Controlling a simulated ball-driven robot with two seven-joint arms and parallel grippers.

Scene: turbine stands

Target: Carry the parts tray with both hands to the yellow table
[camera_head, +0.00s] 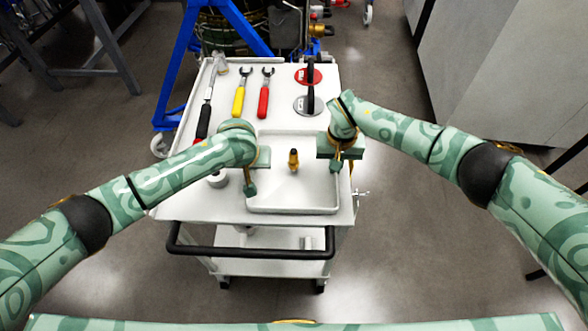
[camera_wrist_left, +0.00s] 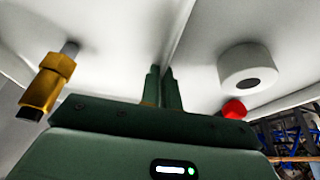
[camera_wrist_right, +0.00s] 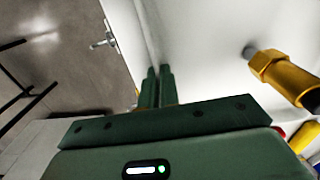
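The parts tray (camera_head: 290,209) is a shallow white tray on the white cart, with a brass fitting (camera_head: 294,160) lying in it. My left gripper (camera_head: 250,187) is at the tray's left wall; in the left wrist view its fingers (camera_wrist_left: 163,88) are close together with the thin wall between them. My right gripper (camera_head: 337,165) is at the right wall; in the right wrist view its fingers (camera_wrist_right: 158,86) are likewise closed on the wall. The tray looks level, at the cart top; I cannot tell whether it touches it. No yellow table is in view.
On the cart top (camera_head: 180,209) lie wrenches with black, yellow (camera_head: 239,102) and red (camera_head: 263,102) handles, two discs with black handles (camera_head: 311,100), and a white ring (camera_head: 217,180). A black push handle (camera_head: 250,254) is at the front. A blue frame (camera_head: 180,65) stands behind; grey cabinets (camera_head: 500,70) at right.

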